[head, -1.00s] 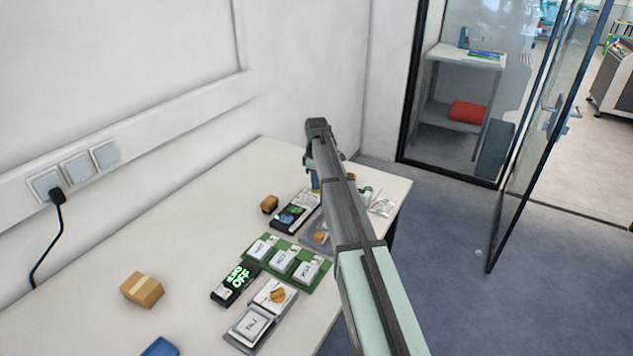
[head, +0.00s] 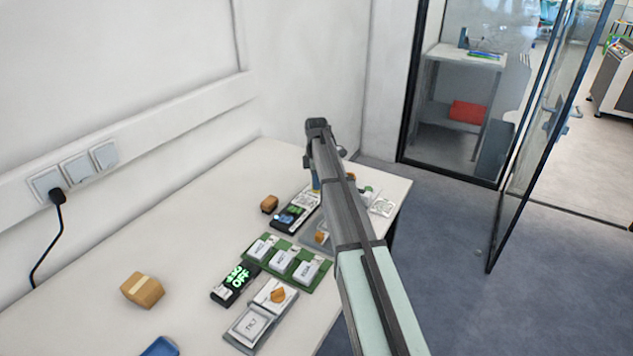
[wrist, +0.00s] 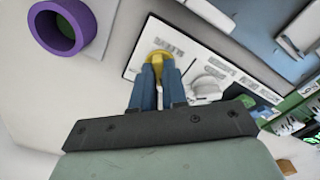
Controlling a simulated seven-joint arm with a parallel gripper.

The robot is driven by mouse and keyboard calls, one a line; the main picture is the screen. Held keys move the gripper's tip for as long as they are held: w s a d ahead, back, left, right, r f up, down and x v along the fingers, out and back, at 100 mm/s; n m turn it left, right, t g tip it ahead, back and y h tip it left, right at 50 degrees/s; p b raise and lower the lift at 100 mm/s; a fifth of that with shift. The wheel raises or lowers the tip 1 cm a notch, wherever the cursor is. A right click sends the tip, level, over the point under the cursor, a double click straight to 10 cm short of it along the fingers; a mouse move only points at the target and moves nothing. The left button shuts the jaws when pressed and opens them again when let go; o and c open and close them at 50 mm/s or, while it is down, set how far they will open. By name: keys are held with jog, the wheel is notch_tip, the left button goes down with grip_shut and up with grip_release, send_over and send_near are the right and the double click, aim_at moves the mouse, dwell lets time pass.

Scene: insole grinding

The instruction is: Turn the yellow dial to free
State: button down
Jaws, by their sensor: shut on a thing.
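In the wrist view my gripper (wrist: 160,85) has its two blue fingers closed on the yellow dial (wrist: 159,57). The dial sits on a pale panel (wrist: 198,67) with printed labels that are too blurred to read. The fingers cover part of the dial, so I cannot tell which mark it points to. In the head view my arm hides the dial and most of the gripper at the far right end of the table.
A purple ring (wrist: 60,27) stands beside the panel in the wrist view. In the head view, a green board (head: 287,264), a black display reading OFF (head: 236,283), an orange dial (head: 278,295) and a brown box (head: 142,290) lie nearer on the table. Its left part is mostly clear.

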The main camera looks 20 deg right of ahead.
jog(key=c, duration=1.2)
grip_release()
jog(key=shift+o, duration=0.2)
notch_tip(320, 180, up, 14)
jog(key=shift+f, duration=0.1)
